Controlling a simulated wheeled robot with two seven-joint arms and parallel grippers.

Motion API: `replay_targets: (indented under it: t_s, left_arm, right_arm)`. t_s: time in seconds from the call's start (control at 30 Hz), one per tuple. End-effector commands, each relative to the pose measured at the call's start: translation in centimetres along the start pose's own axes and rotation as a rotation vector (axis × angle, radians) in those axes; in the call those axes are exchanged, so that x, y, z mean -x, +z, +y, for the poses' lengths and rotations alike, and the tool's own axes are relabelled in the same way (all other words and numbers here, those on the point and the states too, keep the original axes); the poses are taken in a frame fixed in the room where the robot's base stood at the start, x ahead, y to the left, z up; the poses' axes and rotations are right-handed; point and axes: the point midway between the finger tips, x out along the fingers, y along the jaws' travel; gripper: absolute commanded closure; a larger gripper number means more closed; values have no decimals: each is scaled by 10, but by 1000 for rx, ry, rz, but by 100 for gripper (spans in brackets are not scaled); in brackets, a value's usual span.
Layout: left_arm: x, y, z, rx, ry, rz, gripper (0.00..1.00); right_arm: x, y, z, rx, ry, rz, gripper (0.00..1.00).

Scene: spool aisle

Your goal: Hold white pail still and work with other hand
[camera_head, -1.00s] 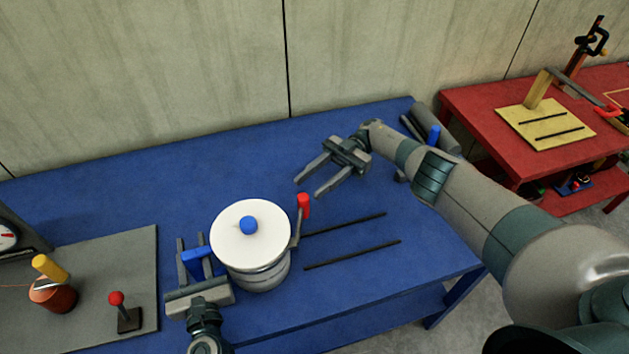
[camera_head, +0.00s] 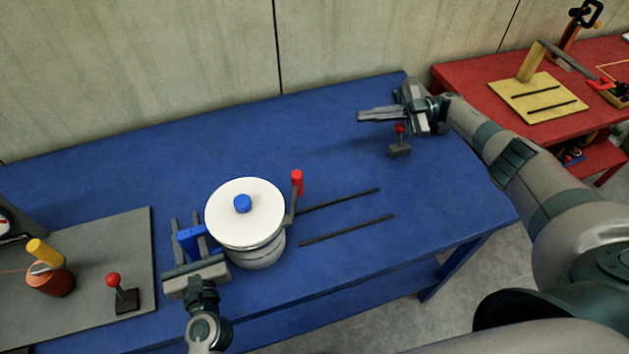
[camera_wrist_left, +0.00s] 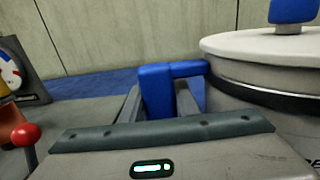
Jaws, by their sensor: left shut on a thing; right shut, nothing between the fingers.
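The white pail (camera_head: 260,254) stands upright on the blue table, with a white lid and a blue knob (camera_head: 243,204) on top. A crank with a red grip (camera_head: 297,182) is at its right side. My left gripper (camera_head: 187,238) is shut on the pail's blue handle (camera_head: 190,240) at its left side; the handle also shows between the fingers in the left wrist view (camera_wrist_left: 157,90). My right gripper (camera_head: 360,115) is shut and empty, above the back right of the table, apart from the pail.
A red-knobbed lever on a dark base (camera_head: 399,148) stands just below my right gripper. Two dark slots (camera_head: 346,231) lie right of the pail. At left, a grey mat (camera_head: 80,240) bears a spool with a yellow handle (camera_head: 50,278) and another red-knobbed lever (camera_head: 122,293).

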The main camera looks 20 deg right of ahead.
Motion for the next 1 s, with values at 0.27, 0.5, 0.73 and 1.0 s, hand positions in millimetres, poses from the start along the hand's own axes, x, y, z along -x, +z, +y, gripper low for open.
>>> replay_targets:
  t_s: [0.27,0.5,0.73,1.0]
  left_arm:
    - [0,-1,0,-1,-1,1,100]
    - [0,0,0,-1,0,1,100]
    - [0,0,0,-2,0,1,100]
    - [0,0,1,-2,1,0,100]
  right_arm:
    - [-4,19,-54,-128,68,-36,100]
    - [-8,21,-97,-237,131,-72,100]
    - [-13,11,-134,-337,189,-105,100]
    - [-20,-6,-166,-430,240,-134,100]
